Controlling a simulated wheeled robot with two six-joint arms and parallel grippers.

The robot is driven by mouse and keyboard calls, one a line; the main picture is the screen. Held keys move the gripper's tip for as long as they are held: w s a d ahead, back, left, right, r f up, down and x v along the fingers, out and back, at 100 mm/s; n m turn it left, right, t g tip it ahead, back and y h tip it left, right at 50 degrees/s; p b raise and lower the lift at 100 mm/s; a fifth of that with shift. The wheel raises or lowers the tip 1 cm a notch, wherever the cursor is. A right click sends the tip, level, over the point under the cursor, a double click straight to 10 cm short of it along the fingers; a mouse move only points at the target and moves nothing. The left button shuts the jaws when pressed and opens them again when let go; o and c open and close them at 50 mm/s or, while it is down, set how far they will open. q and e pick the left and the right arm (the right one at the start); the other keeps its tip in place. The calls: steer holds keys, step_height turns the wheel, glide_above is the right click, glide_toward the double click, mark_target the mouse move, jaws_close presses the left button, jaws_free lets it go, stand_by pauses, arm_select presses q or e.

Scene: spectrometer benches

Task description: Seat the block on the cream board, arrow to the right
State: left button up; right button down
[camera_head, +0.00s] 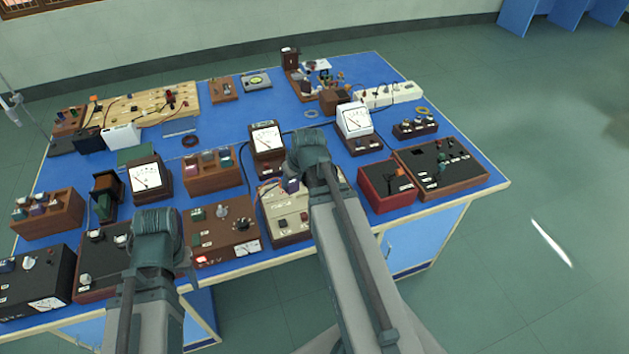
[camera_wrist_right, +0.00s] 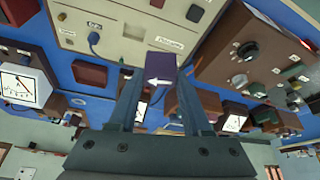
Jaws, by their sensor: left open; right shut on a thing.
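The cream board (camera_head: 289,219) is on the near side of the blue table, partly hidden by my right arm. It also fills the upper middle of the right wrist view (camera_wrist_right: 120,33), with small labels, a blue knob and a blue plug. A dark purple block (camera_wrist_right: 161,68) is between the fingertips of my right gripper (camera_wrist_right: 160,90), which is shut on it. Its white arrow points left in the wrist view. The block overlaps the board's lower edge there; I cannot tell whether they touch. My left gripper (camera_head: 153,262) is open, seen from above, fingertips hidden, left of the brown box.
A brown box (camera_head: 228,238) with knobs stands left of the cream board, and a red-sided black box (camera_head: 386,187) right of it. A brown meter (camera_head: 267,143) stands behind. Instruments crowd the table; bare blue tabletop (camera_head: 330,92) shows between the farther ones.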

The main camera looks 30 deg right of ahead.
steer(key=w+d+f+m+h+b, duration=0.1)
steer(key=w+d+f+m+b, duration=0.2)
steer(key=d+f+b, duration=0.1)
steer(key=shift+w+d+f+b, duration=0.3)
steer(key=shift+d+f+b, duration=0.1)
steer(key=shift+d+f, duration=0.25)
steer(key=shift+f, duration=0.1)
steer(key=shift+f+b, duration=3.3)
steer(key=shift+b, duration=0.25)
steer(key=shift+c, duration=1.3)
jaws_free()
steer(key=shift+r, duration=0.1)
